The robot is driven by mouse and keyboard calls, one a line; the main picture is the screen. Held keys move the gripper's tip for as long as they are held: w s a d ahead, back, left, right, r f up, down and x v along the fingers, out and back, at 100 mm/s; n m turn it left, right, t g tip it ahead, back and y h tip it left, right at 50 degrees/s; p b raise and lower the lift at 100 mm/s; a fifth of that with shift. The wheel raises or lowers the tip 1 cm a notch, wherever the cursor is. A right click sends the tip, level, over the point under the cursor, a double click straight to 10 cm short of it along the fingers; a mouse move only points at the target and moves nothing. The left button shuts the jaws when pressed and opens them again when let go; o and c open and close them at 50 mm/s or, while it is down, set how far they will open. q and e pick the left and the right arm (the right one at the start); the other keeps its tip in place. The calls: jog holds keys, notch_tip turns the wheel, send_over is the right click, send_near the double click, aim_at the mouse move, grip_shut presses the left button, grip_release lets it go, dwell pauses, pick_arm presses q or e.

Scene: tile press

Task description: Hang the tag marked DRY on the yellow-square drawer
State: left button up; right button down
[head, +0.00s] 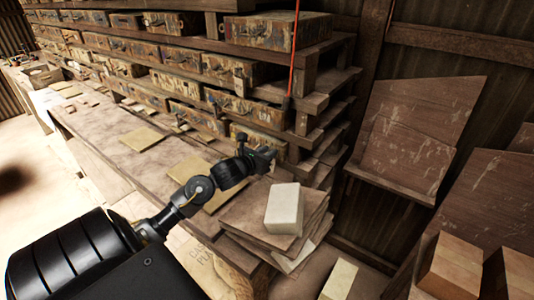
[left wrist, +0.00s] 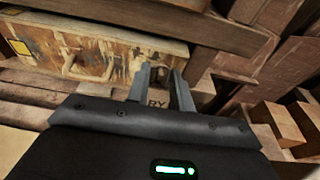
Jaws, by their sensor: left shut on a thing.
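The drawer with a yellow square (left wrist: 92,52) is at the upper left of the left wrist view. It is worn wood, with the square near its left end and a metal pull on its front. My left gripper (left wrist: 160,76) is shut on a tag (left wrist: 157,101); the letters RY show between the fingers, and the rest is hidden. The fingertips are just right of the drawer's right end in that view; the exact gap cannot be told. In the head view, my left gripper (head: 262,156) is in front of the lowest drawers at the rack's right end. My right gripper is not in view.
A wooden rack (head: 305,122) holds several rows of worn drawers. A pale block (head: 284,207) stands on stacked boards (head: 240,222) close below my left gripper. Boards and wooden blocks (head: 452,268) lie at the right. The bench (head: 95,122) has bare room at the left.

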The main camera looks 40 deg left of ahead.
pick_arm(q)
jog(key=o, duration=1)
jog(key=shift+o, duration=0.2)
jog(key=shift+s, duration=0.1)
jog(key=b+v, duration=0.3)
jog(key=v, duration=0.7)
jog(key=shift+s, duration=0.3)
jog(key=shift+d+r, duration=0.1)
